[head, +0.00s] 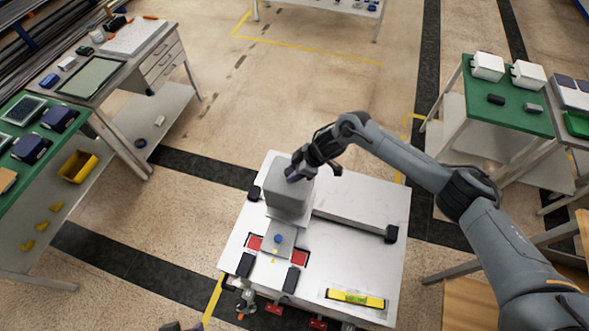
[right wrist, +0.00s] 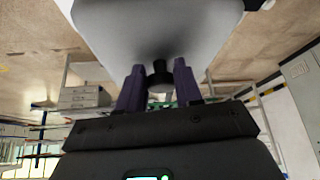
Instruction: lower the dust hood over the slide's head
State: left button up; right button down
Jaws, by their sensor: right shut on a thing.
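The grey box-shaped dust hood (head: 288,192) is at the left part of the white table in the head view. My right gripper (head: 297,172) is shut on the hood at its top. In the right wrist view the two purple fingers (right wrist: 160,85) are on either side of a black knob (right wrist: 160,72) on the pale hood (right wrist: 160,28). The slide's long grey rail (head: 352,217) runs right from beside the hood to a black end block. The slide's head is hidden, apparently by the hood. I cannot tell whether the hood touches what is below it. My left gripper does not show.
The white table (head: 375,263) carries a small plate with a blue knob (head: 277,239), red pads (head: 299,257), black blocks and a yellow level (head: 355,299) near the front edge. Workbenches stand left (head: 130,75) and right (head: 507,113). The table's right part is mostly clear.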

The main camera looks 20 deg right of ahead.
notch_tip(320, 180, down, 5)
jog(key=b, duration=0.3)
jog(key=shift+f, duration=0.1)
jog(key=shift+f+b, duration=0.35)
jog(key=shift+f, duration=0.55)
jog(key=c, duration=0.7)
grip_release()
jog(key=shift+o, duration=0.2)
